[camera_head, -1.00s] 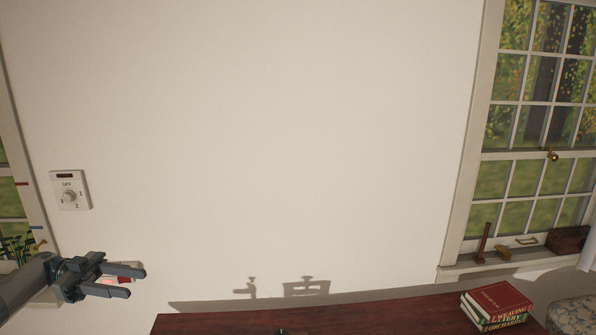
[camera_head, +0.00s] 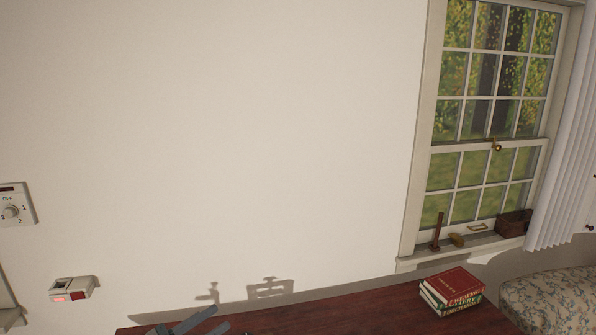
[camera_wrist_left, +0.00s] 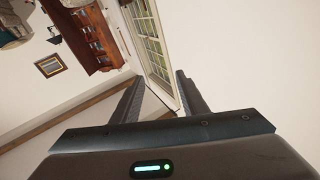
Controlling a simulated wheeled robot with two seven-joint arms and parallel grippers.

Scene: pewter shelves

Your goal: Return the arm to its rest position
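My left gripper (camera_head: 219,318) shows at the bottom edge of the head view, in front of the dark red wooden table top. Only its dark finger ends show there. In the left wrist view its two fingers (camera_wrist_left: 160,95) stand apart with nothing between them, so it is open and empty. The rest of the left arm is out of the head view. My right gripper is in neither view.
A dial switch (camera_head: 11,211) and a small box with a red light (camera_head: 72,289) are on the white wall. Stacked books (camera_head: 452,290) lie on the table (camera_head: 350,318). A window (camera_head: 490,120) and patterned seat (camera_head: 555,300) are at right.

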